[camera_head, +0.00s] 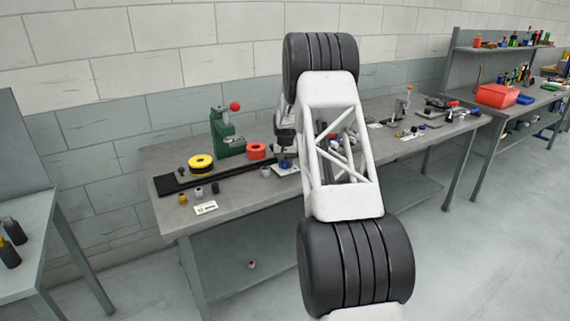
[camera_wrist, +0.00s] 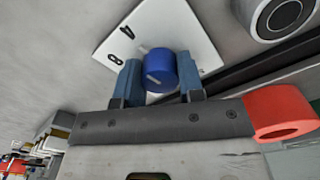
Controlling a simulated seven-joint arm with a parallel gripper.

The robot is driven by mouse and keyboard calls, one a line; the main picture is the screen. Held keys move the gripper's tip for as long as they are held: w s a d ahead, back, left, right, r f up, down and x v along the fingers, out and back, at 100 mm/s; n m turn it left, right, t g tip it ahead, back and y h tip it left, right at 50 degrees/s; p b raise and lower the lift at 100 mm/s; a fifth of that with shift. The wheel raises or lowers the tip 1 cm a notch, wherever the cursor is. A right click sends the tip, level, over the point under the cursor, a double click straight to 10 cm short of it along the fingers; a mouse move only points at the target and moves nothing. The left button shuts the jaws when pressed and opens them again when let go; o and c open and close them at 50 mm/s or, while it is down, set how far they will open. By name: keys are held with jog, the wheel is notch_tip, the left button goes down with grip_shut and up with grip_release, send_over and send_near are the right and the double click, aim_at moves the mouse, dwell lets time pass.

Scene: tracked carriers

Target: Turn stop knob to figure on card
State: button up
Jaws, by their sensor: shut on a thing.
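The stop knob (camera_wrist: 160,68) is a short blue cylinder with a pale pointer line on its face. It stands on a white dial plate (camera_wrist: 195,40), where the figures 4 and 8 show on the left side; other figures are hidden or out of view. My gripper (camera_wrist: 161,80) has one blue finger on each side of the knob and is shut on it. In the head view my gripper (camera_head: 285,140) is over the bench, partly hidden by my arm. A small white card (camera_head: 205,208) lies at the bench's front left; its print is too small to read surely.
A green press (camera_head: 226,135) with a red ball, a yellow-black ring (camera_head: 201,164) and a red ring (camera_head: 256,150) stand left of my gripper. A dark rail (camera_head: 225,178) runs along the bench. Several small parts lie near the card. More tools stand to the right.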

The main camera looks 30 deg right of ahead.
jog(key=n, duration=0.4)
jog(key=shift+n, duration=0.3)
jog(key=n, duration=0.4)
jog(key=shift+f, duration=0.1)
jog(key=n, duration=0.5)
jog(key=shift+n, duration=1.8)
jog(key=o, duration=0.9)
jog(key=shift+r, duration=0.2)
